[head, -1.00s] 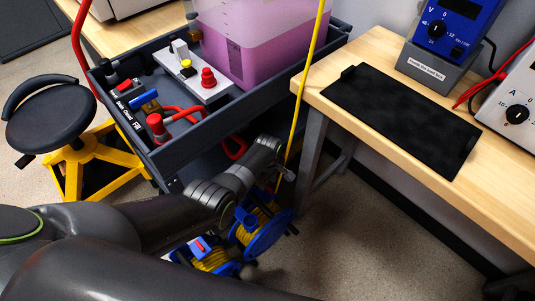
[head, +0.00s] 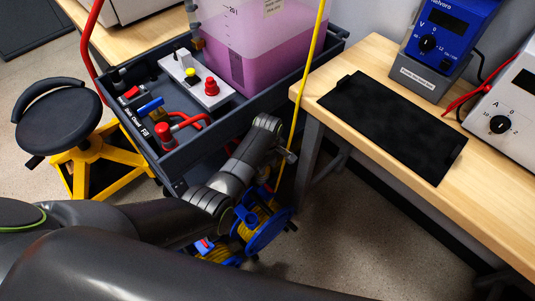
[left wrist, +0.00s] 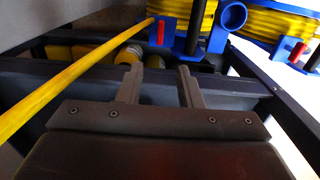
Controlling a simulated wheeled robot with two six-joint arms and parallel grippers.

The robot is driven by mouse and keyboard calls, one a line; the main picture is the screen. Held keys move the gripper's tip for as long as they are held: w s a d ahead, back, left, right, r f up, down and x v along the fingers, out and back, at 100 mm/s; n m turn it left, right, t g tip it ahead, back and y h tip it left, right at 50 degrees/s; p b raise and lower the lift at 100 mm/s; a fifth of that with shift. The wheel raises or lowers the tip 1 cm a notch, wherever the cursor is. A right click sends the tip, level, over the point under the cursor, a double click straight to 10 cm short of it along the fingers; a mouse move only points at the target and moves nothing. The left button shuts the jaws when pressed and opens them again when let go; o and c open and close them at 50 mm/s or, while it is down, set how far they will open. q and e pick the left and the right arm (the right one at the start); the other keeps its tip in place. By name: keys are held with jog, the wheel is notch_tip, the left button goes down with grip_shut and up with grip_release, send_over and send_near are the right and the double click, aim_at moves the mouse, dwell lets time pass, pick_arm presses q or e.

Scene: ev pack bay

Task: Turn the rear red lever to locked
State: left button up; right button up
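Two small red levers show in the left wrist view, each on a blue bracket beside a blue reel of yellow cable. One red lever (left wrist: 161,31) stands upright near the top middle; the other red lever (left wrist: 299,51) is at the right. I cannot tell for certain which is the rear one. My left gripper (left wrist: 160,85) is open and empty, its two fingers apart, below and short of the first lever. In the head view my left wrist (head: 236,170) is above the blue reels (head: 262,228), and its fingers are hard to make out. My right gripper is not in view.
A dark cart (head: 180,160) carries a tank of pink liquid (head: 255,55), a red knob (head: 162,131) and a blue handle (head: 150,105). A yellow line (head: 303,90) runs beside my wrist. A wooden bench (head: 385,60) is right, a stool (head: 65,120) left.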

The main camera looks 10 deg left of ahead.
pick_arm(q)
jog(key=shift+r+p, duration=0.35)
jog(key=shift+r, duration=1.45)
